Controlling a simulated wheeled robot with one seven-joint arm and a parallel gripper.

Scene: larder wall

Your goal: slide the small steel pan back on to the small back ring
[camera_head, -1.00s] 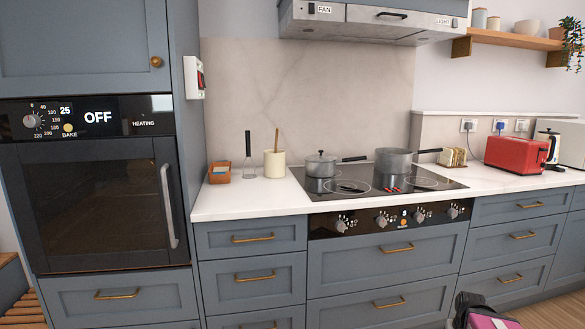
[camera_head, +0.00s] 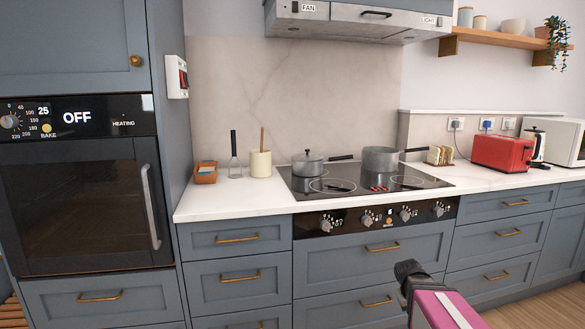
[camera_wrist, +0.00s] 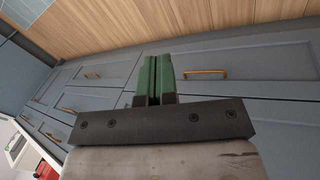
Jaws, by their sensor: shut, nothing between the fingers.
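Two steel pans stand at the back of the black hob (camera_head: 440,183) in the head view. The left, smaller steel pan (camera_head: 308,167) has a lid with a knob and a dark handle pointing right. The right, wider steel pan (camera_head: 380,161) is open, with a dark handle also pointing right. Any rings beneath them are hidden; a front left ring (camera_head: 331,186) shows bare. My gripper (camera_wrist: 156,62) shows in the wrist view with its green fingers shut together and empty, in front of the drawer fronts, away from the pans.
A terracotta tub (camera_head: 205,173), whisk (camera_head: 235,165) and utensil crock (camera_head: 261,163) stand left of the hob. A toast rack (camera_head: 440,156) and red toaster (camera_head: 500,153) stand right. The extractor hood (camera_head: 360,22) hangs above. The front left worktop is clear.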

